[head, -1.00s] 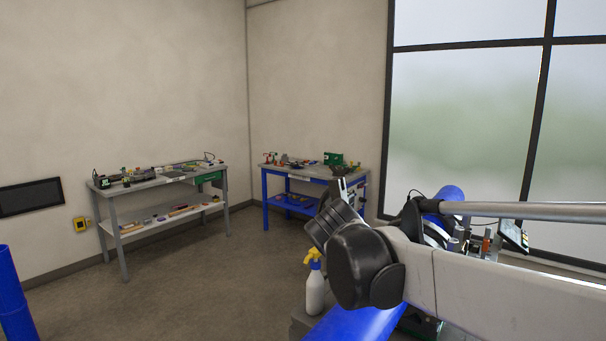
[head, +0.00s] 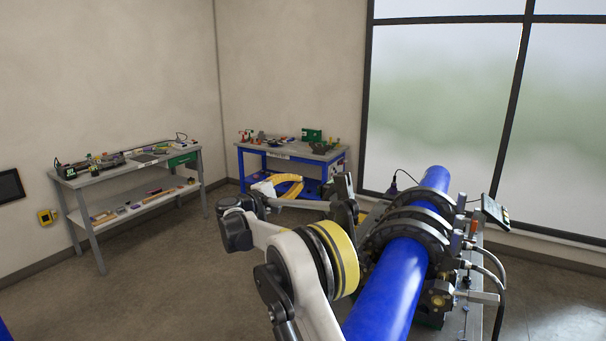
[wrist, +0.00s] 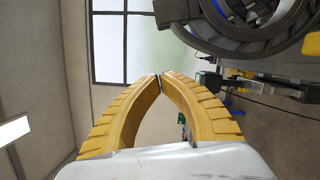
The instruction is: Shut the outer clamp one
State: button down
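My gripper (head: 288,186) has yellow ribbed fingers and is beside the clamp assembly, to its left in the head view. In the wrist view its fingertips (wrist: 160,76) meet with nothing between them. The dark ring clamps (head: 408,226) sit around a blue pipe (head: 385,290) on the cart. A dark upright part (head: 344,195) stands at their left, just right of my gripper. Part of a dark clamp ring (wrist: 245,40) fills the upper right of the wrist view, apart from the fingers. I cannot tell which one is outer clamp one.
Cables (head: 492,262) and metal fittings line the cart's right side, with a small screen (head: 495,212) behind. A blue bench (head: 290,158) and a grey bench (head: 130,180) with tools stand by the walls. The floor at left is clear.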

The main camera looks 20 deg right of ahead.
jog(key=d, duration=0.3)
jog(key=d+r, duration=0.1)
jog(key=d, duration=0.3)
jog(key=d+b, duration=0.1)
jog(key=d, duration=0.3)
jog(key=shift+w+r, duration=0.2)
jog(key=shift+w, duration=0.2)
jog(key=shift+d, duration=0.15)
jog(key=shift+s, duration=0.2)
